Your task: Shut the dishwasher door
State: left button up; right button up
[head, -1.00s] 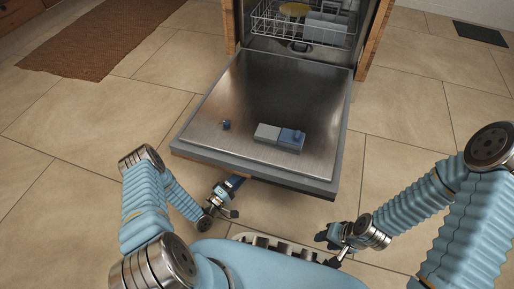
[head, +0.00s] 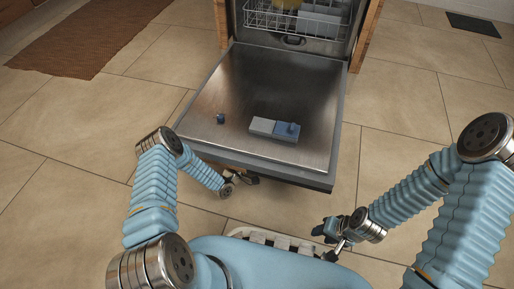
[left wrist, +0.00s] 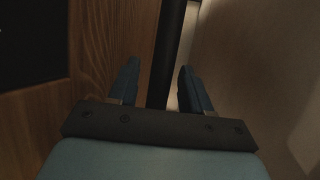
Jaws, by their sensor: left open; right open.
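The dishwasher door (head: 230,88) hangs fully open, about level, with its metal inner face up. My left gripper (left wrist: 159,68) is open at the door's underside, low by its near edge. In the left wrist view a dark bar (left wrist: 168,50), seemingly the door's handle, runs between its two blue fingers, beside the wooden outer panel (left wrist: 108,45). I cannot tell whether the fingers touch the bar. In the head view the door's edge hides the left fingertips. My right gripper (head: 325,232) is open and empty, in front of the door's near right corner and apart from it.
A wire rack (head: 290,22) with dishes sits inside the dishwasher above the door. A detergent dispenser (head: 274,130) is set in the door's inner face. Tiled floor (head: 70,190) is clear on both sides; a brown rug (head: 90,38) lies far left.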

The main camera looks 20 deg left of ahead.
pick_arm(q)
jog(key=shift+c, duration=0.5)
grip_shut()
jog(key=shift+r, duration=0.1)
